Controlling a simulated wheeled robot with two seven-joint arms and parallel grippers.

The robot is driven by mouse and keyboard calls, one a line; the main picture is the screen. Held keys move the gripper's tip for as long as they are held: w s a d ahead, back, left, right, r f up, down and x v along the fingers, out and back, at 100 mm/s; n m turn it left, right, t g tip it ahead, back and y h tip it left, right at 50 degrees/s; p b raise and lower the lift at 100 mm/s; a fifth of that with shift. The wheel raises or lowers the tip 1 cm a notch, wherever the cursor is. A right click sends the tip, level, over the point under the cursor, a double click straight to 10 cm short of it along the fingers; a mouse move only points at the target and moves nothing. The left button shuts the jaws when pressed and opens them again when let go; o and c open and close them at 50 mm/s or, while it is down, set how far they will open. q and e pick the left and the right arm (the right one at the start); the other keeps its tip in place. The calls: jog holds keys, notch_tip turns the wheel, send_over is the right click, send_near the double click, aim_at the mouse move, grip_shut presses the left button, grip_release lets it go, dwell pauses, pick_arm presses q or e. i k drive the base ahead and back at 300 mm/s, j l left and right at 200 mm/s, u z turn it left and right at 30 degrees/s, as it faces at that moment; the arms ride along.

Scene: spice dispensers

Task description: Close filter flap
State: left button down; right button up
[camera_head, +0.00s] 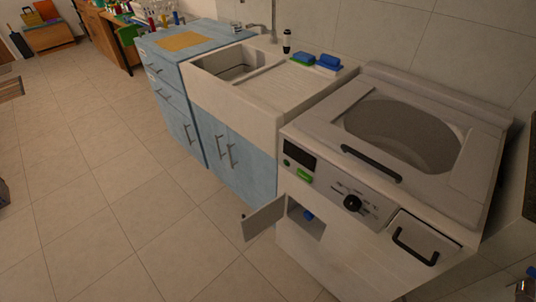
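The filter flap (265,218) is a small pale panel low on the front of the white washing machine (345,265). It stands open, swung out to the left of a square recess (306,222). Neither of my grippers can be made out in this view, and nothing is seen touching the flap.
The machine has a lid with a dark handle (371,164), a dial (352,203) and a drawer with a handle (415,247). A sink (232,114) and blue cabinets (240,160) adjoin it. The tiled floor (130,200) in front is clear.

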aim_at(257, 222)
jog(key=i+j+z, duration=0.25)
jog(key=j+z, duration=0.25)
jog(key=i+j+z, duration=0.1)
jog(key=j+z, duration=0.4)
jog(key=j, duration=0.15)
jog(key=j+z, duration=0.45)
jog(key=j, duration=0.2)
jog(key=k+j+z, duration=0.1)
jog(key=j+z, duration=0.4)
jog(key=j, duration=0.2)
jog(key=k+j+z, duration=0.2)
jog(key=j+z, duration=0.3)
jog(key=j, duration=0.15)
